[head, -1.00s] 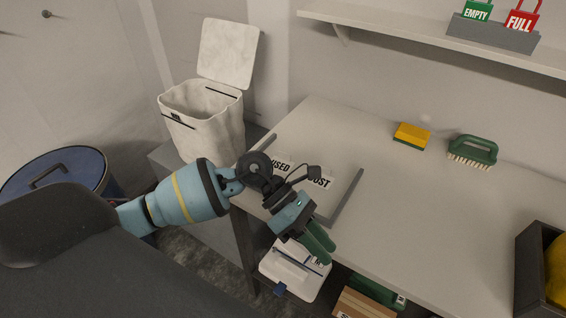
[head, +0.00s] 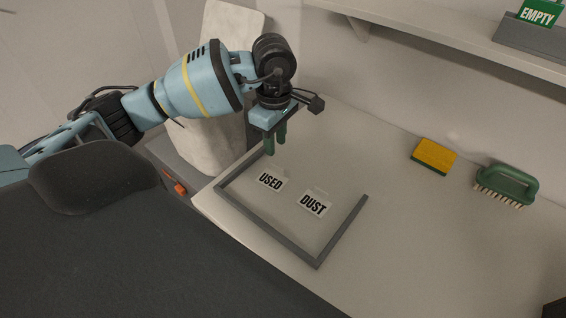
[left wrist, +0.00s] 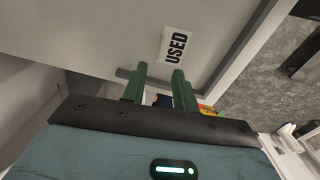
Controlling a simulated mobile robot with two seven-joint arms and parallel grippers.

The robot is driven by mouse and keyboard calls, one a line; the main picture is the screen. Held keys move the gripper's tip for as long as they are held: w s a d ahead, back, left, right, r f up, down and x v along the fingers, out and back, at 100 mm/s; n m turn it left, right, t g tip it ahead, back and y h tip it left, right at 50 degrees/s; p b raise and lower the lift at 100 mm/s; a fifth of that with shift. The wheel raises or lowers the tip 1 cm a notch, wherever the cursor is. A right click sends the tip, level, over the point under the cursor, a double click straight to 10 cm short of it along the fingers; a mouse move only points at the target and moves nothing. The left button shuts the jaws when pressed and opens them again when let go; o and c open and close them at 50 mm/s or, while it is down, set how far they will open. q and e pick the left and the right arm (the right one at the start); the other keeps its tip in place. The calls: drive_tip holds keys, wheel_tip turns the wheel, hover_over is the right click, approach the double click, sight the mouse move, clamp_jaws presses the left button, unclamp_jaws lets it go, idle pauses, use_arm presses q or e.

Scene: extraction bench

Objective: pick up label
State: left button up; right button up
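Two white labels lie flat on the bench inside a grey frame (head: 262,226): the USED label (head: 270,180) on the left and the DUST label (head: 313,204) on the right. My left gripper (head: 275,147) is above the back left part of the frame, pointing down, behind the USED label in the head view. In the left wrist view its two green fingers (left wrist: 158,75) are apart with nothing between them, and the USED label (left wrist: 176,45) shows beyond them. The DUST label is not seen there. My right gripper is not in view.
A yellow sponge (head: 434,156) and a green brush (head: 507,184) lie at the back right of the bench (head: 410,250). A shelf (head: 440,39) with the green EMPTY tag (head: 538,13) overhangs the back.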

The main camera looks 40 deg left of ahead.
sight(272, 177)
use_arm(q)
drive_tip(key=shift+s+f, duration=0.2)
drive_tip(key=shift+f, duration=0.25)
drive_tip(key=shift+s+f, duration=0.2)
drive_tip(key=shift+f, duration=0.25)
drive_tip(key=shift+w+f, duration=0.1)
drive_tip(key=shift+f, duration=0.4)
drive_tip(key=f, duration=0.4)
drive_tip(key=shift+w+f+p, duration=0.25)
drive_tip(key=shift+f+p, duration=0.05)
drive_tip(key=shift+f, duration=0.1)
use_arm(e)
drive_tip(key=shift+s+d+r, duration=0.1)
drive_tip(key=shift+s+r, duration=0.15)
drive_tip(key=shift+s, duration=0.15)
use_arm(q)
clamp_jaws()
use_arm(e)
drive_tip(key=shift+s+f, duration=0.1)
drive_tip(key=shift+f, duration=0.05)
